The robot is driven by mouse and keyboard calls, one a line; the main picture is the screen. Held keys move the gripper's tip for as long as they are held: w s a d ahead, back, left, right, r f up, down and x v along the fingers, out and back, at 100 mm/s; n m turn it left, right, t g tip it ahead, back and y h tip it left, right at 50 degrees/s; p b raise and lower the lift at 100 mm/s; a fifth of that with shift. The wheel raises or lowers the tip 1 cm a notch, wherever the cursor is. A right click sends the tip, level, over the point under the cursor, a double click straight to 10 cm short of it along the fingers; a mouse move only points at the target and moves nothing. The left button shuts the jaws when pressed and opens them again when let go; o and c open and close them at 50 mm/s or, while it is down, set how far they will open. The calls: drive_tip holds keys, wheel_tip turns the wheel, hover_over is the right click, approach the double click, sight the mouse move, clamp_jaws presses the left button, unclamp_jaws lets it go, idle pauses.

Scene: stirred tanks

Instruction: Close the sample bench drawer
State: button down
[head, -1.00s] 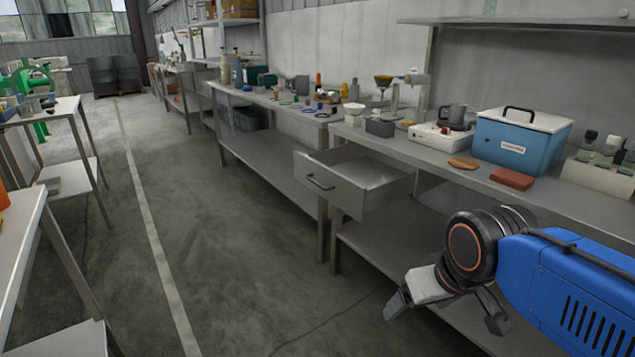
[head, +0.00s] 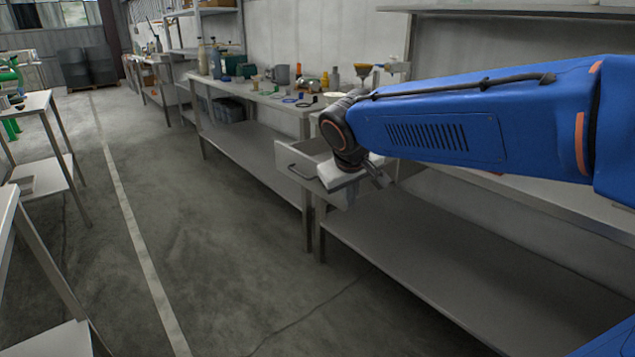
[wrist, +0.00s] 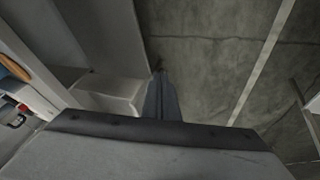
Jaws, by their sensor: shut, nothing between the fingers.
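The sample bench drawer (head: 287,163) stands pulled out of the bench in the head view, its front and bar handle (head: 301,173) facing the aisle at left. My arm covers the right part of the drawer. My gripper (head: 358,195) overlaps the drawer's near side in the head view; I cannot tell whether they touch. In the wrist view the fingers (wrist: 161,98) are together and empty, pointing away over the floor. A pale box-like part (wrist: 105,92), which looks like the drawer, lies just left of the fingers.
The bench's lower shelf (head: 440,255) runs below my arm. A neighbouring bench (head: 255,150) with bottles and small items continues behind the drawer. The concrete aisle (head: 210,270) is clear. Another table (head: 35,110) stands at far left.

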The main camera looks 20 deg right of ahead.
drive_tip(key=w+a+r+n+t+h, duration=0.1)
drive_tip(key=w+a, duration=0.3)
drive_tip(key=w, duration=0.3)
drive_tip(key=w+a, duration=0.4)
drive_tip(key=w, duration=0.3)
approach(320, 188)
wheel_tip(320, 188, down, 3)
drive_tip(key=a, duration=0.3)
drive_tip(key=shift+w+d+f, duration=0.15)
drive_tip(key=shift+w+d, duration=0.2)
drive_tip(key=shift+d, duration=0.35)
drive_tip(key=shift+w+d+f, duration=0.1)
drive_tip(key=shift+w+d, duration=0.25)
drive_tip(key=shift+d, duration=0.3)
drive_tip(key=shift+w+d+f, duration=0.15)
drive_tip(key=shift+w+d, duration=0.2)
drive_tip(key=shift+d, duration=0.35)
drive_tip(key=shift+d, duration=0.1)
drive_tip(key=w+d, duration=0.3)
drive_tip(key=d, duration=0.4)
drive_tip(key=w+d, duration=0.3)
drive_tip(key=d, duration=0.4)
drive_tip(key=w+d, duration=0.3)
drive_tip(key=d, duration=0.5)
drive_tip(key=shift+w, duration=0.25)
drive_tip(key=shift+w+d+r, duration=0.1)
drive_tip(key=shift+w+d, duration=0.1)
drive_tip(key=shift+d, duration=0.25)
